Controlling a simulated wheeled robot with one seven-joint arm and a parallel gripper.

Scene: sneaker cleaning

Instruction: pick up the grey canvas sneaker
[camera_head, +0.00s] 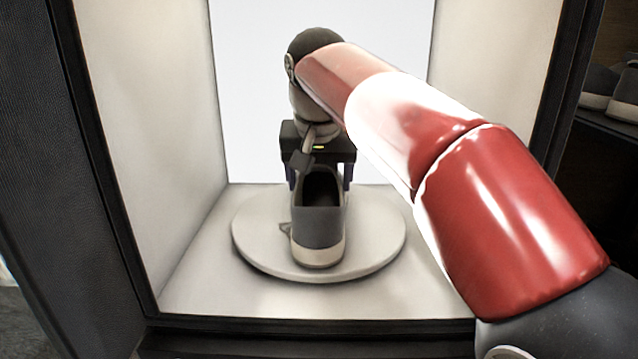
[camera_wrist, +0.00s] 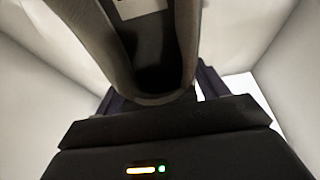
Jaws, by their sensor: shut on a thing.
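The grey canvas sneaker (camera_head: 318,230), with a pale sole, is over the round turntable (camera_head: 375,250) inside the booth, its heel toward the head camera. Its sole appears to be at the disc's surface; I cannot tell whether it touches. My gripper (camera_head: 320,178) reaches down from above and is shut on the sneaker, with a dark finger on either side. In the wrist view, the sneaker's open collar (camera_wrist: 185,45) fills the top middle, between the fingers. The toe is hidden behind the heel and gripper in the head view.
The booth has pale side walls (camera_head: 150,130) and a bright back panel (camera_head: 245,90), with a dark front frame (camera_head: 300,323). An open dark door (camera_head: 40,180) stands at the left. Other shoes (camera_head: 622,90) sit on a shelf at the right. The turntable is bare around the sneaker.

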